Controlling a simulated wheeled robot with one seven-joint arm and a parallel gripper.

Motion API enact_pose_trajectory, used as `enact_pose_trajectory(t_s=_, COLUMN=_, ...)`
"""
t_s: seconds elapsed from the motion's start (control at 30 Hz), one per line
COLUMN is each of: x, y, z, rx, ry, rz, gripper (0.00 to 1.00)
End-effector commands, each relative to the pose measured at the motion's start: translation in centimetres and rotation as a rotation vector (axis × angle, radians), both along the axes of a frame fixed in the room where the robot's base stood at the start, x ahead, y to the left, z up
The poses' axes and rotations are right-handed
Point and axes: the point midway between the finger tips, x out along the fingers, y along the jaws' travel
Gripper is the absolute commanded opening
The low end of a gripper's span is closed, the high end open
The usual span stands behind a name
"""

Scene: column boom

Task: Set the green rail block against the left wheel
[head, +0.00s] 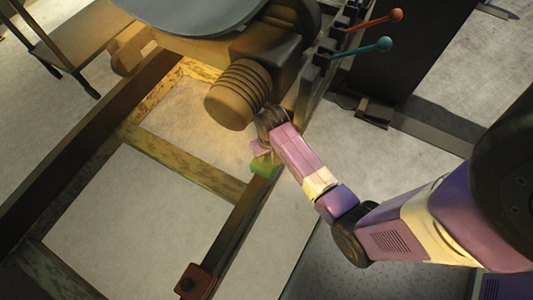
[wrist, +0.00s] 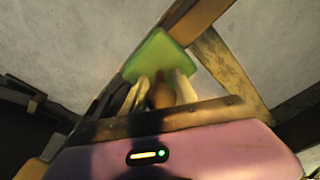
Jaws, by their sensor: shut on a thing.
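The green rail block (head: 264,168) is at the end of my arm, over or beside the long dark rail beam on the right of the frame. In the wrist view the green block (wrist: 157,56) lies across the ends of my two pale fingers, with a brown knob-like part (wrist: 161,95) between them. My gripper (wrist: 160,84) is shut on the block. In the head view my gripper (head: 262,152) is small and partly hidden by my wrist. I cannot tell whether the block touches the beam. I cannot pick out the left wheel with certainty.
A brown ribbed cylinder (head: 238,95) under a grey disc (head: 195,12) stands just above my gripper. Red (head: 396,15) and teal (head: 385,44) lever knobs are at the upper right. A reddish block (head: 194,281) sits on the beam's near end. Concrete floor shows between the beams.

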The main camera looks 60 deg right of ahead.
Motion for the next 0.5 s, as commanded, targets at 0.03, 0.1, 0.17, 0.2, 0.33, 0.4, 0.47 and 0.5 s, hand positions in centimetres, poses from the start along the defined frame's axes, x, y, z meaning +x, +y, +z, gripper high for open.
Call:
enact_pose_trajectory(t_s=0.03, x=0.15, y=-0.07, z=0.01, rx=-0.002, ry=-0.003, rz=0.000, gripper=0.00)
enact_pose_trajectory(t_s=0.1, x=0.15, y=-0.07, z=-0.08, rx=-0.002, ry=-0.003, rz=0.000, gripper=0.00)
enact_pose_trajectory(t_s=0.17, x=0.15, y=-0.08, z=-0.11, rx=-0.002, ry=-0.003, rz=0.000, gripper=0.00)
enact_pose_trajectory(t_s=0.2, x=0.14, y=-0.08, z=-0.10, rx=-0.002, ry=-0.003, rz=0.000, gripper=0.00)
enact_pose_trajectory(t_s=0.33, x=0.14, y=-0.08, z=-0.09, rx=-0.002, ry=-0.003, rz=0.000, gripper=0.00)
enact_pose_trajectory(t_s=0.4, x=0.13, y=-0.07, z=-0.09, rx=-0.002, ry=-0.003, rz=0.000, gripper=0.00)
enact_pose_trajectory(t_s=0.47, x=0.13, y=-0.07, z=-0.09, rx=-0.002, ry=-0.003, rz=0.000, gripper=0.36)
enact_pose_trajectory(t_s=0.5, x=0.13, y=-0.07, z=-0.09, rx=-0.002, ry=-0.003, rz=0.000, gripper=0.44)
